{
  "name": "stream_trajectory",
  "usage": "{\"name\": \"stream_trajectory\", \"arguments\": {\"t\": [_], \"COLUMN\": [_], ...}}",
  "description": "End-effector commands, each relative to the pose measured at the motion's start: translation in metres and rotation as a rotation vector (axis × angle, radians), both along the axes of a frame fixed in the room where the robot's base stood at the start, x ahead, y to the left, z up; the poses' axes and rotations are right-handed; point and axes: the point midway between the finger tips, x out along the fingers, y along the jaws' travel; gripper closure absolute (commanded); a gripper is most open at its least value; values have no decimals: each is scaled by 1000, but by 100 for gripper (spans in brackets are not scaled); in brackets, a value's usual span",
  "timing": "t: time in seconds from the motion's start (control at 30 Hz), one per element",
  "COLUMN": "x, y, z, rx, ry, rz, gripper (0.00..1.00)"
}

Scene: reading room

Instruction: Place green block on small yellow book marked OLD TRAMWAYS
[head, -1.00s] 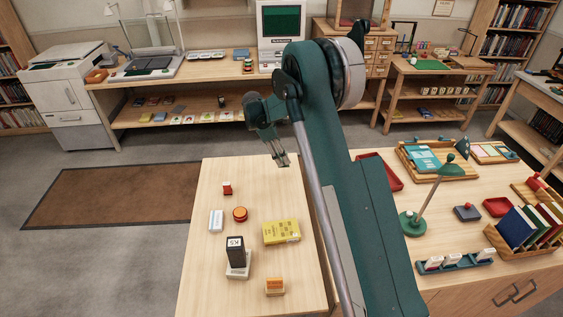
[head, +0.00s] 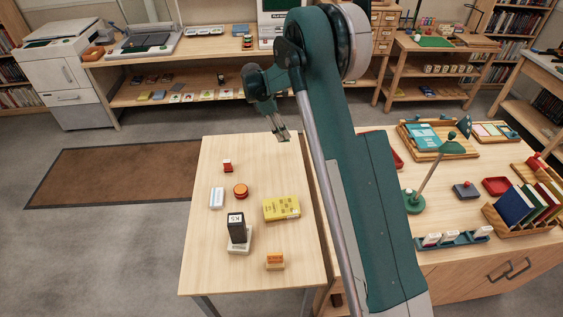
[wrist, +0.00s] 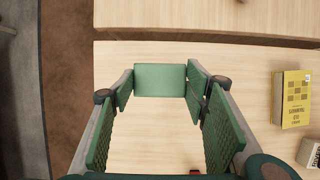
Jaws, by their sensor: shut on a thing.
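The yellow book (head: 281,208) lies flat on the small pale wood table, right of its middle. In the wrist view the book (wrist: 292,99) is at the right edge, its cover print upside down and partly readable as TRAMWAYS. My gripper (head: 282,135) is above the far right part of that table, beyond the book. The block is hard to make out in the head view. Nothing rests on top of the book.
Around the book are an orange-red round thing (head: 240,190), a small red thing (head: 227,166), a white case (head: 216,198), a black stamp-like block (head: 237,228) on a white base and an orange block (head: 275,261). A larger desk with a green lamp (head: 414,201) adjoins at the right.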

Motion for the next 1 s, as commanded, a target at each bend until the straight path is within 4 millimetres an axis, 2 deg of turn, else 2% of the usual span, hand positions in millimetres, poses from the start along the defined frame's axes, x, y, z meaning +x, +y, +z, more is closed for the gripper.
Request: {"name": "stream_trajectory", "arguments": {"t": [0.17, 0.37, 1.0], "x": [-11, -38, -169], "y": [5, 14, 41], "z": [3, 9, 28], "rx": [0, 1, 2], "ry": [0, 0, 0], "rz": [15, 51, 207], "gripper": [66, 66, 66]}}
